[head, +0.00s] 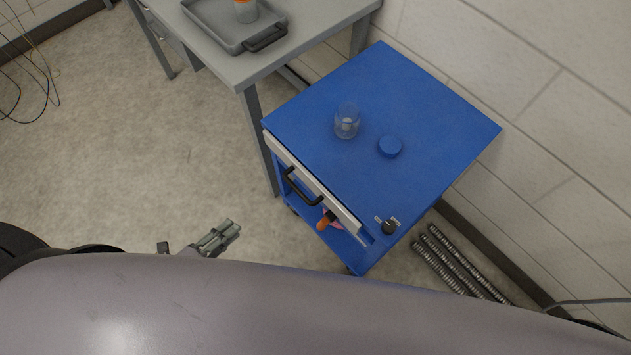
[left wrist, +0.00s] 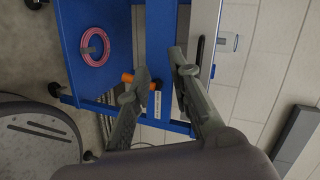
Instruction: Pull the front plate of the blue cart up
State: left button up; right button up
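The blue cart (head: 415,95) stands against the wall. Its front plate (head: 315,182) shows as a pale strip along the near top edge, with a black bar handle (head: 302,187) on it. In the left wrist view the pale plate (left wrist: 207,22) runs beside the fingers, partly hidden by one. My left gripper (head: 219,238) is left of and apart from the cart front in the head view. The left wrist view shows its two fingers (left wrist: 160,72) spread with a gap between them and nothing clearly held. My right gripper is not in view.
On the cart top are a clear glass vessel (head: 346,122), a blue round lid (head: 389,147) and a black knob (head: 389,227). A red coil (left wrist: 94,47) lies on the cart's lower shelf. A grey table (head: 230,65) with a tray (head: 215,30) adjoins.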

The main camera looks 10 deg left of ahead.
aim_at(296, 188)
pick_arm(q)
jog(key=d+r+m+h, duration=0.3)
jog(key=d+r+m, duration=0.1)
jog(key=r, duration=0.2)
jog(key=shift+g, duration=0.3)
jog(key=p+x, duration=0.1)
jog(key=x, duration=1.6)
jog(key=shift+w+f, duration=0.15)
jog(key=shift+w, duration=0.1)
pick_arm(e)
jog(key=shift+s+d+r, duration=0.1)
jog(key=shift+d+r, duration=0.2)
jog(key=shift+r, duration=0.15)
pick_arm(q)
grip_shut()
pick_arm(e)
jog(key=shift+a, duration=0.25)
